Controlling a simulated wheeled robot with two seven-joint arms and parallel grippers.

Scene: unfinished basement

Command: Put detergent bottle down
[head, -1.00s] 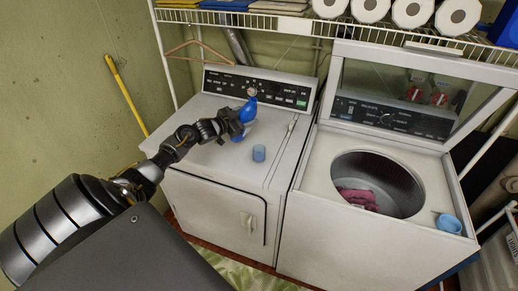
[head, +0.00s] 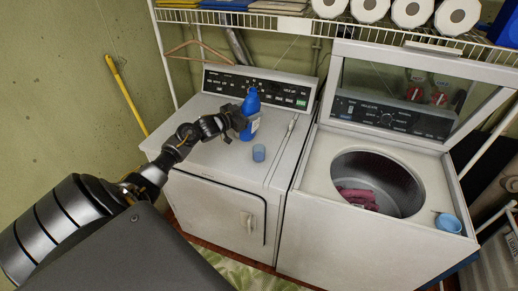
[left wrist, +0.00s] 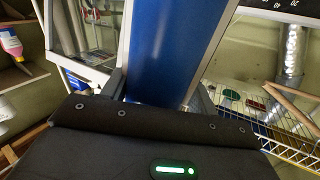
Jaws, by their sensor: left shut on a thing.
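The blue detergent bottle (head: 251,104) is upright over the top of the left machine, the dryer (head: 215,153), in front of its control panel. My left gripper (head: 243,120) is shut on the bottle's side, coming in from the left. In the left wrist view the bottle's blue body (left wrist: 172,45) fills the middle between the fingers. The bottle's base is at or very near the dryer top; I cannot tell whether it touches. My right gripper is not in view.
A wire shelf (head: 300,24) hangs above.

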